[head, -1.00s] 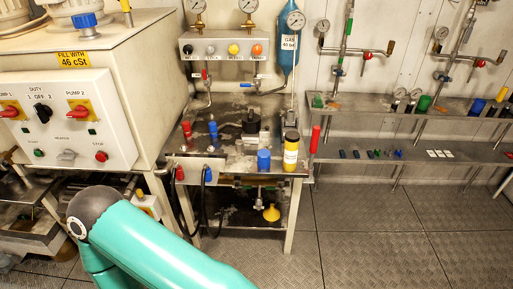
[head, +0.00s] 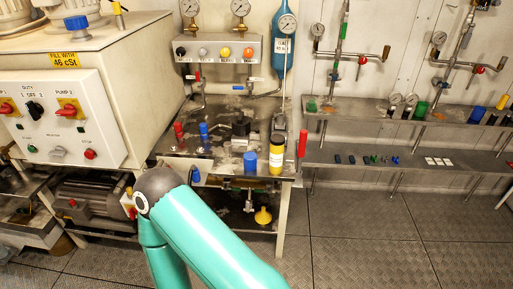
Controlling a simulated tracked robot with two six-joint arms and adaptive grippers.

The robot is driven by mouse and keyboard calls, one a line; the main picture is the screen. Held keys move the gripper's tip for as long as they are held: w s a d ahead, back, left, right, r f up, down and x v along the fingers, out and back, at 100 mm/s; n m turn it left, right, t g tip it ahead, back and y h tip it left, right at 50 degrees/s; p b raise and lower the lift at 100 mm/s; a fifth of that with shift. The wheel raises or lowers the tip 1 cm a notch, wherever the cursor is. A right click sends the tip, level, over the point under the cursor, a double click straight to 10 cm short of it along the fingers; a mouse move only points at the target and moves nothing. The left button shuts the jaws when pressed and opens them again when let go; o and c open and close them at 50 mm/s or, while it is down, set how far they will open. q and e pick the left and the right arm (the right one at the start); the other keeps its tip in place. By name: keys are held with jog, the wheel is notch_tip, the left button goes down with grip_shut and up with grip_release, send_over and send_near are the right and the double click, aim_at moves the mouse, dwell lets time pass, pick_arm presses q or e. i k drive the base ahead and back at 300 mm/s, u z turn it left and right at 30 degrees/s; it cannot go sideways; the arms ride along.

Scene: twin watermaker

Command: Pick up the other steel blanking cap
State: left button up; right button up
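I cannot pick out a steel blanking cap for sure; small grey pieces on the cluttered steel workbench (head: 222,171) are too small to tell. Neither gripper shows.
A pump control panel (head: 62,120) stands at the left. Wall shelves at the right (head: 365,137) hold coloured small parts, white pieces (head: 438,161) and gauges. A red cylinder (head: 302,143) stands by the bench's right edge. The plate floor (head: 380,230) at the right is clear.

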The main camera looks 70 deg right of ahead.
aim_at(228, 145)
jog(key=u, duration=1.25)
jog(key=i, duration=0.1)
jog(key=z, duration=2.9)
jog(key=i, duration=0.7)
jog(key=u, duration=0.3)
jog(key=k, duration=0.7)
jog(key=z, duration=0.2)
jog(key=i, duration=0.65)
